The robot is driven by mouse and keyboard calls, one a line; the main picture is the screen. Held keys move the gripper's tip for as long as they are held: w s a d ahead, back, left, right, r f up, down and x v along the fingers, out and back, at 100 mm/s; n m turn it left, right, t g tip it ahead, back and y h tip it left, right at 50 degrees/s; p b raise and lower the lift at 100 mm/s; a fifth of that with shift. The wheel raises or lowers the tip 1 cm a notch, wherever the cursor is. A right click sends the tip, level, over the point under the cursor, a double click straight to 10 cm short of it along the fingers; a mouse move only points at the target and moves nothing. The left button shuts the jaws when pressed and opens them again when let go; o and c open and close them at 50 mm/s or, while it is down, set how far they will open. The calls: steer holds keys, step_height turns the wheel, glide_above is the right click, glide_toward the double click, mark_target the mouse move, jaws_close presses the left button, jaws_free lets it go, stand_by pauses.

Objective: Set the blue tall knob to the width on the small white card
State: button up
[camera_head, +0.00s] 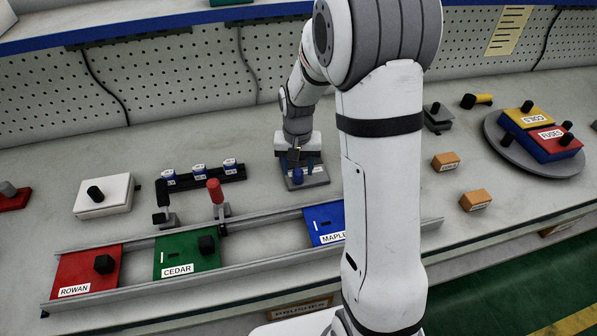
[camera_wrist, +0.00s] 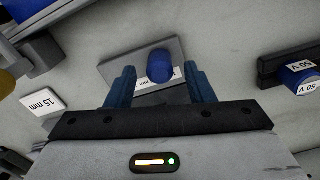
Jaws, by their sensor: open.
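The blue tall knob (camera_wrist: 160,65) stands on a grey plate (camera_wrist: 112,72) in the wrist view, between the fingers of my gripper (camera_wrist: 162,78). My gripper is open, with a finger on each side of the knob; I cannot tell whether either touches it. A white label ending in "mm" on the plate is partly hidden. The small white card (camera_wrist: 42,102) reads "15 mm" and lies left of the gripper. In the head view the knob (camera_head: 297,175) shows just below my gripper (camera_head: 300,160), and my arm hides part of the bench there.
A black rack (camera_head: 205,178) with blue "50 V" cylinders (camera_wrist: 300,77) stands beside the plate. A rail (camera_head: 255,258) in front carries the red ROWAN (camera_head: 75,272), green CEDAR (camera_head: 175,242) and blue MAPLE (camera_head: 320,217) blocks. A round turntable (camera_head: 508,153) is at the right.

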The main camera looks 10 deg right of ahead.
steer(key=shift+f, duration=1.3)
jaws_close()
